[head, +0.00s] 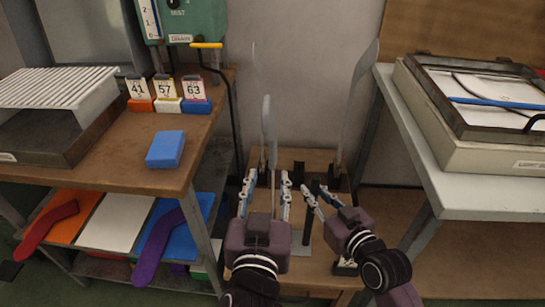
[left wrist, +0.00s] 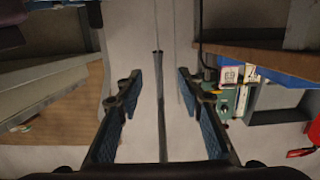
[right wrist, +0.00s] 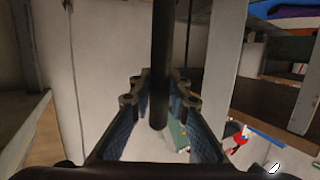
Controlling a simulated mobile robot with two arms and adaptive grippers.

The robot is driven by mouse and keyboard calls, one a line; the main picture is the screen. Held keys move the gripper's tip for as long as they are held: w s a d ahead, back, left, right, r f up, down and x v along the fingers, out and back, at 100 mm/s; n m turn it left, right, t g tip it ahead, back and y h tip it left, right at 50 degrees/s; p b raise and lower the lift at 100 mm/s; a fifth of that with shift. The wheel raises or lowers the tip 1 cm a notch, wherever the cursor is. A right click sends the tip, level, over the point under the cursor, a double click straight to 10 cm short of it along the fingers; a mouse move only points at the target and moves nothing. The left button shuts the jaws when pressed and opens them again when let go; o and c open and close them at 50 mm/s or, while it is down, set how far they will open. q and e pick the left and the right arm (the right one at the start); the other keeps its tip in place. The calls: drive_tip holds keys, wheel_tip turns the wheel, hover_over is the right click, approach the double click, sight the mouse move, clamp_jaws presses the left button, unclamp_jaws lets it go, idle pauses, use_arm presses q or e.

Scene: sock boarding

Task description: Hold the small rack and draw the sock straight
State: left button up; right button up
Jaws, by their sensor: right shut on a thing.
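The small rack (head: 320,243) stands low between the two benches, with pale upright foot-shaped boards (head: 269,120) on it. My right gripper (head: 318,197) is shut on a dark upright post (head: 308,222) of the rack. That post (right wrist: 159,60) stands between its fingers in the right wrist view. My left gripper (head: 265,192) is open with its fingers on either side of a board. In the left wrist view a thin dark upright (left wrist: 160,95) shows between the spread fingers, apart from both. I cannot make out a sock on the boards.
A red sock (head: 48,228) and a purple sock (head: 166,235) lie on the left bench's lower shelf. Above are a blue block (head: 166,149), number cards (head: 168,92) and a slatted box (head: 55,90). A framed tray (head: 480,105) sits on the right bench.

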use_arm(q)
drive_tip(key=shift+s+d+r, duration=0.1)
drive_tip(key=shift+s+d, duration=0.05)
drive_tip(key=shift+s, duration=0.15)
use_arm(e)
drive_tip(key=o, duration=0.9)
drive_tip(key=shift+o, duration=0.2)
drive_tip(key=shift+s, duration=0.1)
drive_tip(key=v, duration=0.8)
drive_tip(key=shift+w, duration=0.25)
